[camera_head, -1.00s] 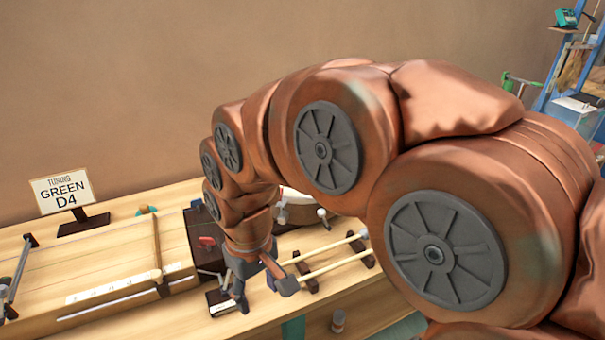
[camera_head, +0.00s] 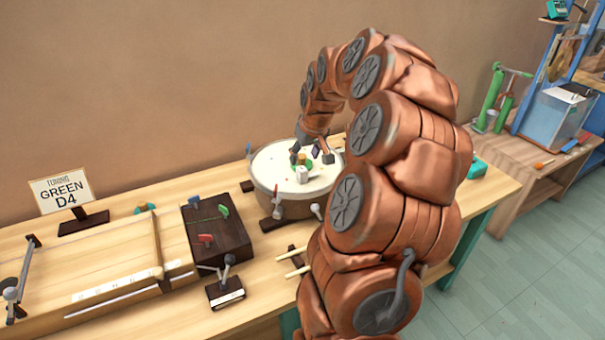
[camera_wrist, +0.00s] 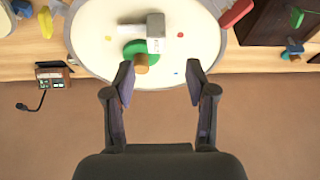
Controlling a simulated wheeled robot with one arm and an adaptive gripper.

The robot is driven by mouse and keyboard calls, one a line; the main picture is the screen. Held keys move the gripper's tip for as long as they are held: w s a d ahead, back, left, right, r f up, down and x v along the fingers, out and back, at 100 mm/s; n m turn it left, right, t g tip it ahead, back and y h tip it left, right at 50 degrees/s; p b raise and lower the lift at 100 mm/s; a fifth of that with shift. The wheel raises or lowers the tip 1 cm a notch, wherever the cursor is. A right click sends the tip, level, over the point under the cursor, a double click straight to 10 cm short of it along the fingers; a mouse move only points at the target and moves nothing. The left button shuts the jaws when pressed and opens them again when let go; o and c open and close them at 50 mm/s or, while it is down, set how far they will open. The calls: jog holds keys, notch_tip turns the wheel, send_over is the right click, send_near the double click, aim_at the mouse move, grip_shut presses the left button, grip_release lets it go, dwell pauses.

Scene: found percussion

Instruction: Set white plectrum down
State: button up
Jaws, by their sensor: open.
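I cannot make out a white plectrum in either view; a white one could blend into the pale drum skin. My gripper (camera_head: 316,153) is over the far part of the round white drum (camera_head: 268,178). In the wrist view my gripper (camera_wrist: 160,70) is open, with nothing between its fingertips. Just beyond the tips, a green round piece (camera_wrist: 134,48) and an orange-brown cylinder (camera_wrist: 141,64) sit over the drum skin beside a grey-white block (camera_wrist: 155,28).
A dark block (camera_head: 220,240) left of the drum holds blue, green and red pieces. A small stand (camera_head: 225,292) and pale sticks (camera_head: 292,256) are in front. A "GREEN D4" sign (camera_head: 62,193) stands far left. A small device (camera_wrist: 53,75) shows in the wrist view.

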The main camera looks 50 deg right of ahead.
aim_at(302, 169)
jog(key=shift+s+p+x, duration=0.15)
jog(key=shift+p+x, duration=0.6)
jog(key=shift+x, duration=1.15)
jog(key=shift+s+p+x, duration=0.1)
jog(key=shift+p+x, duration=0.65)
jog(key=shift+x, duration=1.1)
jog(key=shift+d+f, duration=0.1)
jog(key=shift+d, duration=0.05)
grip_shut()
